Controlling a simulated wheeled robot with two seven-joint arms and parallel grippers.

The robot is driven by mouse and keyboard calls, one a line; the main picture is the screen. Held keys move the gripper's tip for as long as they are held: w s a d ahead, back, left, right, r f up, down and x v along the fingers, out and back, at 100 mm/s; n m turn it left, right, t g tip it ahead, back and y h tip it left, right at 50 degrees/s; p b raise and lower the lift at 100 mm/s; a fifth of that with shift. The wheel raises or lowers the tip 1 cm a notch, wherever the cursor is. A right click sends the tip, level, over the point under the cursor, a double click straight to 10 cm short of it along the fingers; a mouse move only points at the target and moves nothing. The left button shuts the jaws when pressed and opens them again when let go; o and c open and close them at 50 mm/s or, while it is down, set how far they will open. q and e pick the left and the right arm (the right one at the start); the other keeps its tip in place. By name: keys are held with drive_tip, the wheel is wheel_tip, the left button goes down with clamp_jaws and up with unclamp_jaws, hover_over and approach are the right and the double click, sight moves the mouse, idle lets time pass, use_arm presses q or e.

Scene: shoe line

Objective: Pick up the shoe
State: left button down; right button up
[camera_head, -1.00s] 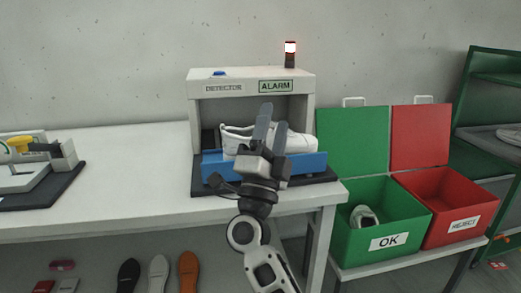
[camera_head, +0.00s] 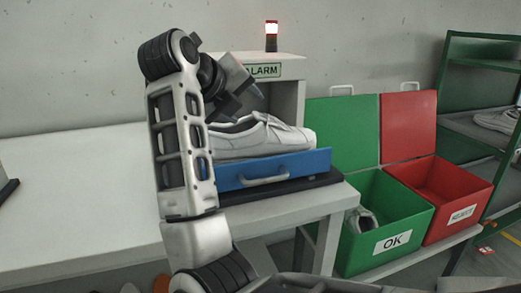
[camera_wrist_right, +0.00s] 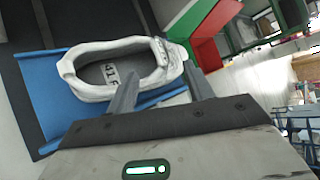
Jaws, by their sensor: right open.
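A white shoe (camera_head: 262,137) sits in the blue drawer tray (camera_head: 285,167) of the detector, toe to the right in the head view. My right gripper (camera_head: 232,104) is over the heel end of the shoe, its arm partly covering the detector and tray. In the right wrist view the shoe (camera_wrist_right: 150,62) shows its opening and insole, with the open fingers of my right gripper (camera_wrist_right: 160,88) close to its near side. I cannot tell whether they touch it. My left gripper is not in view.
The detector (camera_head: 298,92) stands behind the tray with its alarm lamp (camera_head: 271,36) lit. A green OK bin (camera_head: 362,240) with a shoe inside and a red REJECT bin (camera_head: 425,215) stand at right.

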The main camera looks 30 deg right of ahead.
sight(257, 116)
drive_tip(key=x, duration=0.2)
drive_tip(key=shift+w+d+f, duration=0.15)
drive_tip(key=shift+d+f, duration=0.1)
drive_tip(key=shift+d, duration=0.05)
drive_tip(key=x, duration=0.5)
drive_tip(key=shift+f, duration=0.2)
clamp_jaws()
